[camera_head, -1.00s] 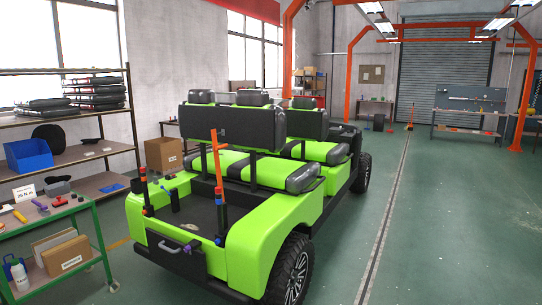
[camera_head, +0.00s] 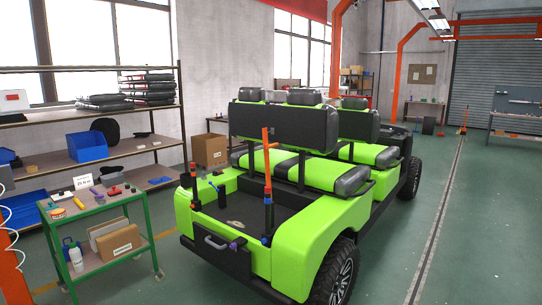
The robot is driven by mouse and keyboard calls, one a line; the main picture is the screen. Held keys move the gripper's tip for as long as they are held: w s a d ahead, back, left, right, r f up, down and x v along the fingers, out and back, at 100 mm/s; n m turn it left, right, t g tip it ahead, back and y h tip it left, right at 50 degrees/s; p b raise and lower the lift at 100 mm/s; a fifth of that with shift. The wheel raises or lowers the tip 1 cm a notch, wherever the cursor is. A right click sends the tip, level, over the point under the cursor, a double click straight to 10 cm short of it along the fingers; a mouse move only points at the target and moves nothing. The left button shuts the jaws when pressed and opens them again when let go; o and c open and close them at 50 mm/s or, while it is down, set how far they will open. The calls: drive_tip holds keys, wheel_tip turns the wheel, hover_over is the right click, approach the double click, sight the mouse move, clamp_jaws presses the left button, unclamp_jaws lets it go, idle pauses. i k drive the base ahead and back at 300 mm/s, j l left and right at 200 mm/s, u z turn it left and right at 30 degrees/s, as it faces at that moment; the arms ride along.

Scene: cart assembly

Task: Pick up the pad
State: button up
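Several flat black pad-like pieces lie in stacks on the upper level of the shelf at the left: a taller stack (camera_head: 148,90) and a lower stack (camera_head: 105,102) to its left. A dark rounded piece (camera_head: 105,130) stands behind the blue bin on the level below. I cannot tell which of these is the pad. My gripper is not in view, so its state does not show.
A green cart (camera_head: 300,190) with dark-and-green seats fills the middle. A green-framed tool table (camera_head: 100,212) stands at the left front, before the shelf (camera_head: 90,68) with a blue bin (camera_head: 87,148). A cardboard box (camera_head: 209,150) sits behind. Floor (camera_head: 440,240) at right is clear.

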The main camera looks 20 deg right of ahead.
sight(49, 209)
drive_tip(key=i+j+u, duration=0.3)
drive_tip(key=i, duration=0.25)
drive_tip(key=i+j+u, duration=0.3)
drive_tip(key=i, duration=0.3)
drive_tip(key=i+u, duration=0.3)
drive_tip(key=i, duration=1.35)
drive_tip(key=i+u, duration=0.15)
drive_tip(key=i, duration=0.9)
drive_tip(key=i+l, duration=0.25)
drive_tip(key=i, duration=0.8)
